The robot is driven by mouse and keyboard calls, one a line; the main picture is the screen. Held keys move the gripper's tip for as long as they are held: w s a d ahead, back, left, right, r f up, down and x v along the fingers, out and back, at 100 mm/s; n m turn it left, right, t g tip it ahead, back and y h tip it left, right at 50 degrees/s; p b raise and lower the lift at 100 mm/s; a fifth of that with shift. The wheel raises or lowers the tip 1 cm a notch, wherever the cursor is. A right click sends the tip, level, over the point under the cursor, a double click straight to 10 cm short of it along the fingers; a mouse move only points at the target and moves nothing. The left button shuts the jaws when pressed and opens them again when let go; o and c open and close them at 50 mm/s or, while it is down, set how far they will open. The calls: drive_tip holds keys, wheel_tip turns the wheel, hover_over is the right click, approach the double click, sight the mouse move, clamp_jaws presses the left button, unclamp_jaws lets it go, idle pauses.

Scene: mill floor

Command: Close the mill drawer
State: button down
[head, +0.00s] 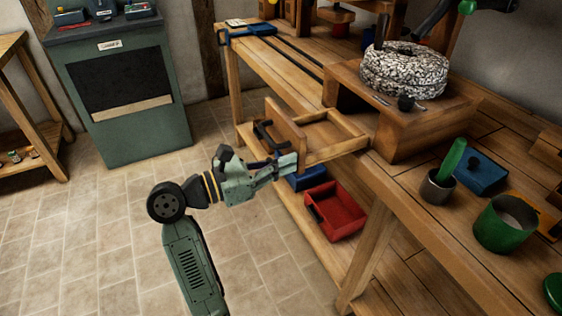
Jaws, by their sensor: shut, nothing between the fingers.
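The mill drawer (338,153) is a wooden box that stands pulled out of the wooden mill base (392,137), below the round speckled millstone (404,71). Its upright front panel (286,131) faces left and bears a dark bar handle (263,136). My gripper (288,163) is shut and empty, just below the front panel in the picture. Its fingers point right, and I cannot tell whether they touch the drawer. The fingers hide part of the panel's lower edge.
A red bin (336,212) and a partly hidden blue bin (306,178) are on the lower shelf beneath the drawer. A green pot (505,224) and a grey cup (437,188) stand on the wooden bench at right. The tiled floor at left is clear.

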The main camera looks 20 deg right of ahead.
sight(358, 140)
drive_tip(key=d, duration=0.6)
drive_tip(key=d+b, duration=0.1)
drive_tip(key=d, duration=0.6)
drive_tip(key=d+b, duration=0.1)
drive_tip(key=d, duration=0.5)
drive_tip(key=shift+w+d, duration=0.15)
drive_tip(key=shift+w, duration=0.15)
drive_tip(key=shift+d+r, duration=0.1)
drive_tip(key=shift+d, duration=0.05)
drive_tip(key=shift+w+b, duration=0.1)
drive_tip(key=shift+b, duration=0.2)
